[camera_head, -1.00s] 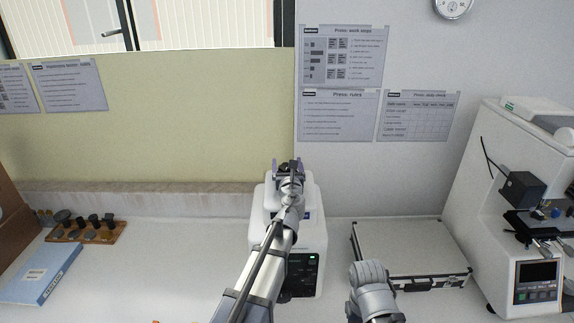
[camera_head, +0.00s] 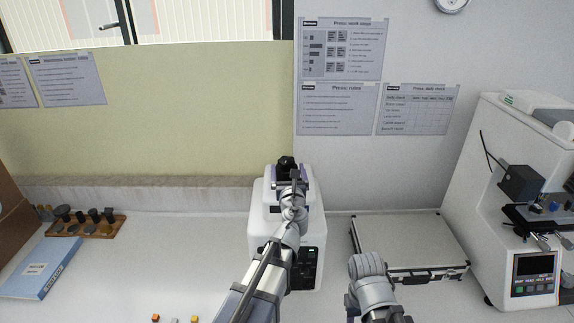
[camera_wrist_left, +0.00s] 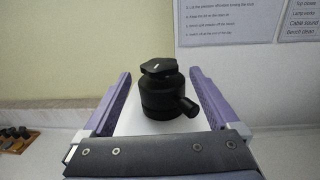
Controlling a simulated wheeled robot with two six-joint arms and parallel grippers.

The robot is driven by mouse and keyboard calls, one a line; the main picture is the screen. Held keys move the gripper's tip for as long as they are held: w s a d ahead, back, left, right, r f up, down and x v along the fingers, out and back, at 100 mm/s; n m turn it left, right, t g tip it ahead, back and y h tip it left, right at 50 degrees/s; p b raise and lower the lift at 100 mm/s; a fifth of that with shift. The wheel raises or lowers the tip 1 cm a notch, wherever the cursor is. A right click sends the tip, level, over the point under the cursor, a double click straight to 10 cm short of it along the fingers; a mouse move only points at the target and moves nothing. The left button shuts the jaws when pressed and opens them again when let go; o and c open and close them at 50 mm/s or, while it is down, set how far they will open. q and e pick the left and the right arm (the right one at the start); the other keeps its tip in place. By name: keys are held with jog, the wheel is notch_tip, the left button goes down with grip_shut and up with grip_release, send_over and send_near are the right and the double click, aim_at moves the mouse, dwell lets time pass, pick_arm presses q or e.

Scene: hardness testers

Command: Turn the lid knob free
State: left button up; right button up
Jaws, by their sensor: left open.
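The black lid knob (camera_wrist_left: 158,68) tops a black cylindrical lid (camera_wrist_left: 160,98) with a short side handle, on top of the white press (camera_head: 258,238). The knob also shows in the head view (camera_head: 286,163), just beyond my left gripper (camera_head: 288,181). In the left wrist view my left gripper (camera_wrist_left: 158,88) is open. Its purple fingers stand on either side of the knob and lid, apart from both in the picture. My right arm (camera_head: 370,285) shows at the lower right. Its fingers cannot be made out. My left arm covers part of the press front.
A closed flat case (camera_head: 415,243) lies right of the press. A white hardness tester (camera_head: 487,190) stands at the far right. A wooden rack (camera_head: 75,233) and a blue book (camera_head: 42,265) lie at the left. The bench between book and press is mostly clear.

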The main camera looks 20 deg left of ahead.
aim_at(287, 166)
pick_arm(q)
jog(key=shift+v, duration=1)
jog(key=shift+s+f, duration=0.1)
jog(key=shift+s, duration=0.25)
jog(key=shift+w+d, duration=0.1)
jog(key=shift+d, duration=0.15)
jog(key=x, duration=0.8)
jog(key=shift+a, duration=0.1)
pick_arm(e)
jog(key=shift+d+f, duration=0.1)
jog(key=shift+d, duration=0.2)
pick_arm(q)
jog(key=shift+c, duration=0.2)
